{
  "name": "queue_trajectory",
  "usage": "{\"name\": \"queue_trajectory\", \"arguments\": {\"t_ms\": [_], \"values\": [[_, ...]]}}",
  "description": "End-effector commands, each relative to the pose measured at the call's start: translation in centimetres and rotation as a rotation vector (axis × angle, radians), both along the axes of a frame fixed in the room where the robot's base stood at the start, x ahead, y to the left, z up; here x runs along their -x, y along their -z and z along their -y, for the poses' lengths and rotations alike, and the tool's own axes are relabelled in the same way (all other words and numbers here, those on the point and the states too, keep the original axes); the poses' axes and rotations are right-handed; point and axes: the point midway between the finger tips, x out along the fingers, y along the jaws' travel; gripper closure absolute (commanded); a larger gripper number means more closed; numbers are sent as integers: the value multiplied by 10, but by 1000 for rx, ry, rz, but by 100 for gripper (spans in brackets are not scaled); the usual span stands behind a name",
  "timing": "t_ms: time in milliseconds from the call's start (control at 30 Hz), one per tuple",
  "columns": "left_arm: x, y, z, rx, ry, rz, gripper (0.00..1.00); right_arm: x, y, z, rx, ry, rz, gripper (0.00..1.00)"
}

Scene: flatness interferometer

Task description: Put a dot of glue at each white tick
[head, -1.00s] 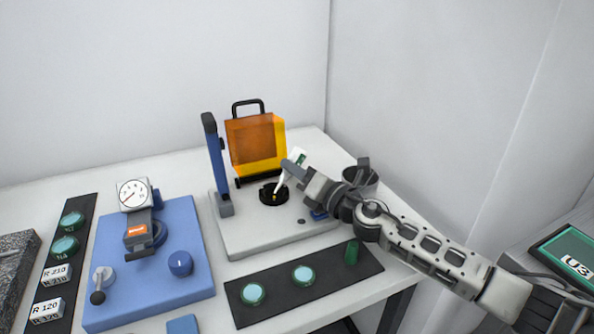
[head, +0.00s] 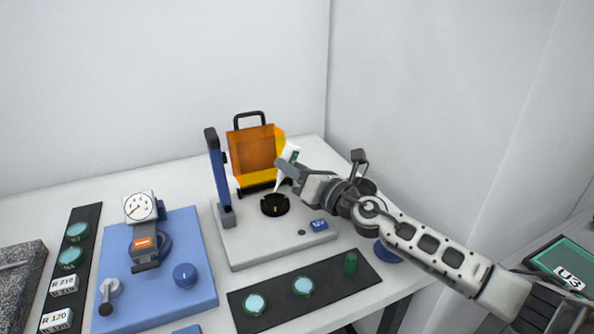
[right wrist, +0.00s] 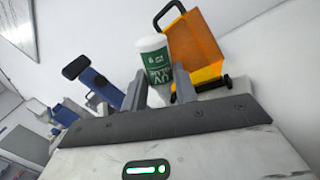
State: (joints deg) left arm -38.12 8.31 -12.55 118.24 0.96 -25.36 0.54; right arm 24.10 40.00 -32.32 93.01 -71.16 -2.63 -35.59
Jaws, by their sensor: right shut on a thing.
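My right gripper (head: 287,169) is shut on a white glue bottle (head: 290,153) with a green label, which also shows between the fingers in the right wrist view (right wrist: 154,62). The bottle is tilted, and its white nozzle points down above the black round holder (head: 275,205) on the grey base plate (head: 245,252). I cannot tell whether the tip touches the holder. A small yellowish mark shows inside the holder; white ticks are too small to make out. My left gripper is not in view.
An orange shield (head: 255,150) with a black handle stands behind the holder, and a blue post (head: 219,175) stands at its left. A blue fixture with a dial gauge (head: 140,207) is further left. A black strip with green-capped pieces (head: 303,286) lies in front.

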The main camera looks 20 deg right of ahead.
Motion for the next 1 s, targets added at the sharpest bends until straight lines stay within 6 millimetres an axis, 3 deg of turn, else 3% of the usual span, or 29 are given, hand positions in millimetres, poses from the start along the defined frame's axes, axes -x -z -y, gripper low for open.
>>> {"name": "queue_trajectory", "arguments": {"t_ms": [200, 400, 667, 1000], "values": [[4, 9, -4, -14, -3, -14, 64, 2, -19, -16, 397, -34, 189, 93], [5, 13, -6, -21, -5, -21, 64, 2, -24, -22, 620, -41, 285, 93], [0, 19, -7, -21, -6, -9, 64, 2, -15, -22, 665, -42, 303, 93], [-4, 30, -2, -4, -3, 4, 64, 2, 14, -22, 663, -41, 302, 93]]}}
